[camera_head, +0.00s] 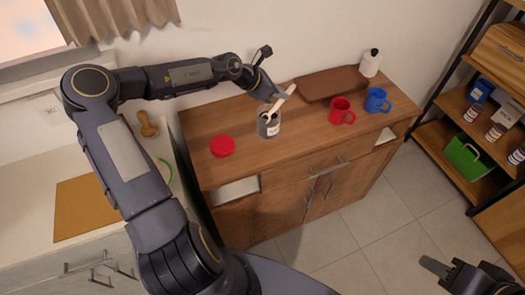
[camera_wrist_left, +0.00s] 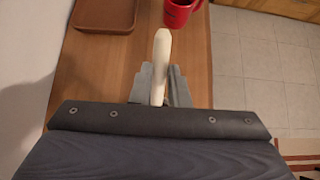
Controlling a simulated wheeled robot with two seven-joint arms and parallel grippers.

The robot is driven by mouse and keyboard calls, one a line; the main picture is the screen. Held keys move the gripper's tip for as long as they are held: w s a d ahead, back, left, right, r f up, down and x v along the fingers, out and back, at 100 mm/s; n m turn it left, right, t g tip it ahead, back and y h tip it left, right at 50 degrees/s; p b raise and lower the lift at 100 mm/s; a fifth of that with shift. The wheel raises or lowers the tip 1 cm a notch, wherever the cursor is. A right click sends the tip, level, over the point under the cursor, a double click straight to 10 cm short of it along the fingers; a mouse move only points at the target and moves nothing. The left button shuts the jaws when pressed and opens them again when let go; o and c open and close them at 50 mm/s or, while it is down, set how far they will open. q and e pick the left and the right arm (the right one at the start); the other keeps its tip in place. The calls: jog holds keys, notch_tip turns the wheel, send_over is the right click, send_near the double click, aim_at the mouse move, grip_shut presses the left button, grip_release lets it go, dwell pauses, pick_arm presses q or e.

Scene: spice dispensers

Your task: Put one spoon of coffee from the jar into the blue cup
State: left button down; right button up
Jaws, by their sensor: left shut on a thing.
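My left gripper (camera_head: 274,97) is shut on the pale spoon (camera_head: 286,97), just above the jar. The spoon is tilted and its lower end reaches into the open jar (camera_head: 269,128); how deep it sits in the coffee is hidden. In the left wrist view the spoon (camera_wrist_left: 161,60) stands between the two fingers (camera_wrist_left: 160,88). The blue cup (camera_head: 377,102) stands upright at the right of the cabinet top, apart from the gripper. My right gripper (camera_head: 437,267) is at the bottom right, away from the cabinet, and its opening is unclear.
A red cup (camera_head: 341,112) stands between the jar and the blue cup; it also shows in the left wrist view (camera_wrist_left: 178,14). A red lid (camera_head: 222,146) lies left of the jar. A brown tray (camera_head: 328,84) and a white bottle (camera_head: 370,64) are at the back.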

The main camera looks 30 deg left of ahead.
pick_arm(q)
jog(key=shift+r, duration=0.1)
dwell(0.5)
jog(key=r+p, duration=0.1)
jog(key=p, duration=0.1)
jog(key=shift+r+p, duration=0.3)
jog(key=shift+r, duration=0.1)
jog(key=shift+r+p, duration=0.7)
jog(key=shift+r, duration=0.05)
notch_tip(320, 180, up, 3)
jog(key=shift+r, duration=0.1)
dwell(0.4)
